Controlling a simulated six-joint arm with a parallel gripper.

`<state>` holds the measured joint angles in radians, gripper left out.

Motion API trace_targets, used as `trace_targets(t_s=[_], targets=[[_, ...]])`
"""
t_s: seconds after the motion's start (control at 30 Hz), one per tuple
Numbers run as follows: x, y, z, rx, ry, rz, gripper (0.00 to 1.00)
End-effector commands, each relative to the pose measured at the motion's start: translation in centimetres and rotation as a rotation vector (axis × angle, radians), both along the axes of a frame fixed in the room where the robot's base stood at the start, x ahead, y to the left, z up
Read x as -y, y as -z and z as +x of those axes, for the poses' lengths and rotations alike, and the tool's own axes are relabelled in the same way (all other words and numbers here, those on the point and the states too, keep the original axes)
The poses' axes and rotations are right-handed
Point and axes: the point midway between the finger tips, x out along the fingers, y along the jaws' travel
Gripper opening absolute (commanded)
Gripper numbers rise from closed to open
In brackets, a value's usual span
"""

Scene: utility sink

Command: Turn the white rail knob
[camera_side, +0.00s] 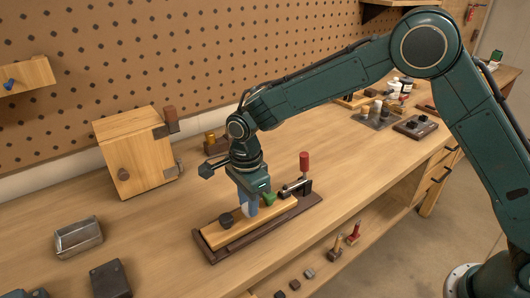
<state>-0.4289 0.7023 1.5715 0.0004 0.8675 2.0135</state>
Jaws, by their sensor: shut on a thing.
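A light wooden rail (215,237) lies on a dark base on the bench. A dark knob (226,220) stands near its left end and a green knob (269,199) stands farther right. Between them is a pale white knob (251,211), mostly hidden by my gripper. My gripper (253,205) points down over the rail and is shut on the white knob. A bluish finger covers much of it, so its turn angle cannot be seen.
A red-handled clamp (304,165) stands at the rail's right end. A wooden box (135,155) is behind left. Small parts (380,115) crowd the back right. Bench right of the rail is clear.

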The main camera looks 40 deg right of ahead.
Motion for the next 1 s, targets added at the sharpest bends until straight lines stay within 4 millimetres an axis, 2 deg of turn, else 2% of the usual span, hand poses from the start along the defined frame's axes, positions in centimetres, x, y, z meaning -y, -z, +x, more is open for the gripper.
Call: trace_targets(t_s=[0.33,0.37,0.47,0.83,1.0], targets=[[0.0,-0.1,0.0,0.001,0.003,0.000,0.04],[0.0,-0.1,0.0,0.001,0.003,0.000,0.30],[0.0,-0.1,0.0,0.001,0.002,0.000,0.49],[0.0,-0.2,0.0,0.000,0.001,0.000,0.49],[0.0,-1.1,0.0,0.000,0.001,0.001,0.49]])
